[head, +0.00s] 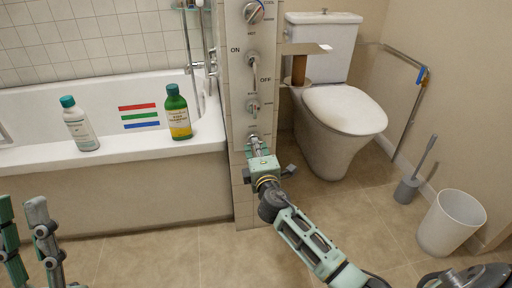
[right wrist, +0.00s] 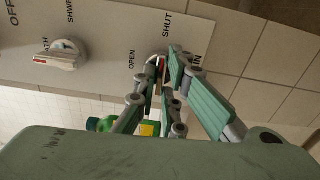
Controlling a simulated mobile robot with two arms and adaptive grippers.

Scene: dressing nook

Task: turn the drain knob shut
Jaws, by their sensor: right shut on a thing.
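The drain knob (right wrist: 155,66) is on the white panel, with the words OPEN and SHUT printed near it in the right wrist view. A red mark shows on it; most of the knob is hidden by fingers, and I cannot tell exactly where it points. My right gripper (right wrist: 164,72) is shut on it. In the head view my right gripper (head: 256,146) is at the lowest control of the panel (head: 237,112) and hides most of it. My left gripper (head: 22,204) is open and empty at the lower left, apart from the tub.
Other knobs (head: 253,105) are above on the panel. The bathtub (head: 120,190), with a white bottle (head: 80,128) and a green bottle (head: 178,115) on its rim, is to the left. A toilet (head: 340,115), brush (head: 408,188) and white bin (head: 450,222) are right.

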